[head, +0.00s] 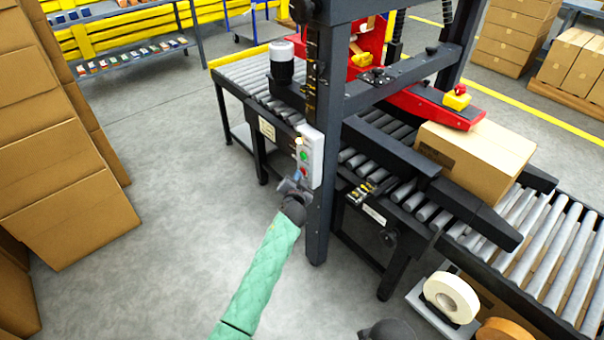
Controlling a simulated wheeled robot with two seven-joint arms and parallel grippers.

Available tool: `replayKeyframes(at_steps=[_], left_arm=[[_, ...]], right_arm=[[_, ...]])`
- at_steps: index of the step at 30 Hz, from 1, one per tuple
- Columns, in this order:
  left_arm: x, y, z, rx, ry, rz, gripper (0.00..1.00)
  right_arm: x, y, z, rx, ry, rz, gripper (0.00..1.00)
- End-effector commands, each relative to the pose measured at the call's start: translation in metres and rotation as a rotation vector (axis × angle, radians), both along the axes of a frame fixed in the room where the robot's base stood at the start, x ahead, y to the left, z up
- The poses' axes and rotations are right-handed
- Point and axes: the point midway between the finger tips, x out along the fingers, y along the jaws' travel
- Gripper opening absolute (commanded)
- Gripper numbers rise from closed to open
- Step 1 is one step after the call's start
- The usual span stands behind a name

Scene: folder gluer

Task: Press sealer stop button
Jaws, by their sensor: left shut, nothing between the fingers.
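The sealer (328,110) is a dark frame over a roller conveyor, with a red head. A light grey control box (314,160) is fixed to its front post. A green button (304,155) shows on the box, with a red button (303,171) below it. My left gripper (297,180) is shut and empty, right at the lower part of the box, close to the red button. I cannot tell whether the fingertips touch it.
A cardboard box (474,158) sits on the rollers under the red head. Stacked cartons (62,180) stand at the left. Tape rolls (452,297) lie at the lower right. The grey floor (170,130) left of the sealer is clear.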

Motion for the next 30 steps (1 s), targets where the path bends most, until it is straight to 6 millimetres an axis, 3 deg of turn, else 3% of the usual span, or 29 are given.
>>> replayKeyframes(at_steps=[30], left_arm=[[-0.013,0.018,0.001,-0.001,0.0,0.0,0.0]], right_arm=[[0.0,0.0,0.01,-0.001,0.0,0.002,0.36]])
